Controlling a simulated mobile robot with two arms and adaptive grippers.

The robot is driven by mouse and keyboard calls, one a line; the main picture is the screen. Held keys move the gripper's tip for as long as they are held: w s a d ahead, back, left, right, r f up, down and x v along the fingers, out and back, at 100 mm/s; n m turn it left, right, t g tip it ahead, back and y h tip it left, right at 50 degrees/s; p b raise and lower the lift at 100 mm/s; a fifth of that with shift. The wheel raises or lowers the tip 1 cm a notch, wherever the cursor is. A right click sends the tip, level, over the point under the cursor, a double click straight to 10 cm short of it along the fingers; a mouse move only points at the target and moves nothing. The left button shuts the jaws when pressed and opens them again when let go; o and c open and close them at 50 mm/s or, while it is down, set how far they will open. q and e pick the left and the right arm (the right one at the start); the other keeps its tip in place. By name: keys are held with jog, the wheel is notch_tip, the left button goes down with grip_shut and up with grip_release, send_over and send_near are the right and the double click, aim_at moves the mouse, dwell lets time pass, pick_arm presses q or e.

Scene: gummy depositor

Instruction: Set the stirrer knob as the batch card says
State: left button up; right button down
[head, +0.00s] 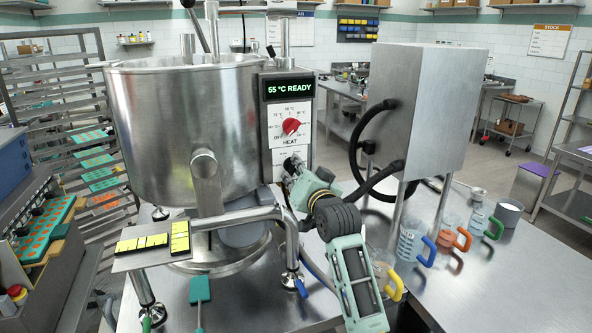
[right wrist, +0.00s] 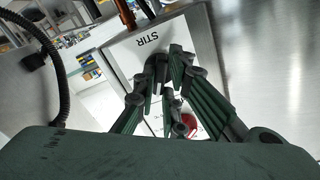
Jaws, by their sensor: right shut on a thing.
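The steel kettle (head: 165,120) carries a control panel with a display (head: 288,88) reading "55 °C READY". Below it is a red HEAT knob (head: 292,126) on a white dial. My right gripper (head: 293,167) is at the panel's lower dial, under the HEAT label, and hides its knob. In the right wrist view, the fingers (right wrist: 166,90) are closed in beside the upside-down STIR label (right wrist: 148,39). They are shut on the stirrer knob, which they mostly cover; its setting cannot be read. A red knob (right wrist: 190,122) shows behind the fingers. I cannot pick out a readable batch card. My left gripper is out of view.
A grey box cabinet (head: 425,110) with black hoses stands right of the panel. Several jugs with coloured handles, such as a blue one (head: 411,243), stand near my right arm. A small shelf (head: 160,258) with yellow-black pieces is in front of the kettle.

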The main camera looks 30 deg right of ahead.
dwell(0.4)
jog(key=c, duration=1.8)
grip_release()
jog(key=v, duration=1.2)
jog(key=shift+f, duration=0.15)
